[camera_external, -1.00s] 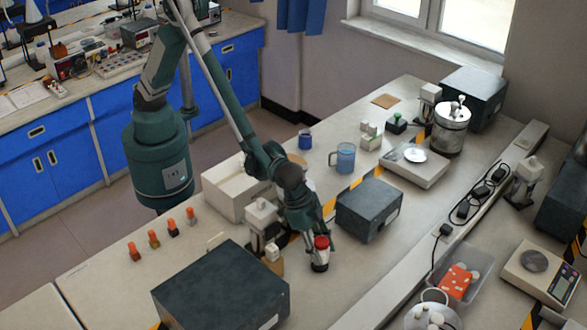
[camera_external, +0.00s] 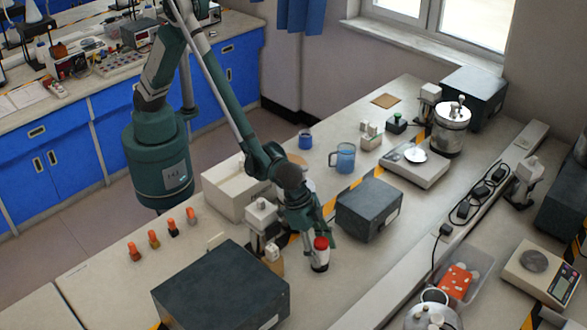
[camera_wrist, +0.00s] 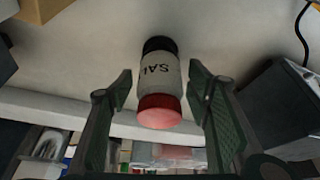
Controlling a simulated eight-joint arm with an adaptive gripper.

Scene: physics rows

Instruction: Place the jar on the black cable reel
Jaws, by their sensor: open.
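The jar (camera_external: 320,260) has a red lid and a white body and stands upright on the bench. In the wrist view the jar (camera_wrist: 158,75) shows lettering reading "SAL" and a dark lower end, and lies between my two fingers. My gripper (camera_external: 315,226) is open around the upper part of the jar. The wrist view shows a gap between each finger of my gripper (camera_wrist: 160,80) and the jar. I cannot pick out a black cable reel for certain in either view.
A dark box (camera_external: 368,208) stands right of the jar, and a larger dark box (camera_external: 220,292) stands at front left. A small stand (camera_external: 262,220) is close on the left. Black adapters and cable (camera_external: 480,192) lie on the ledge at right. Bench in front of the jar is clear.

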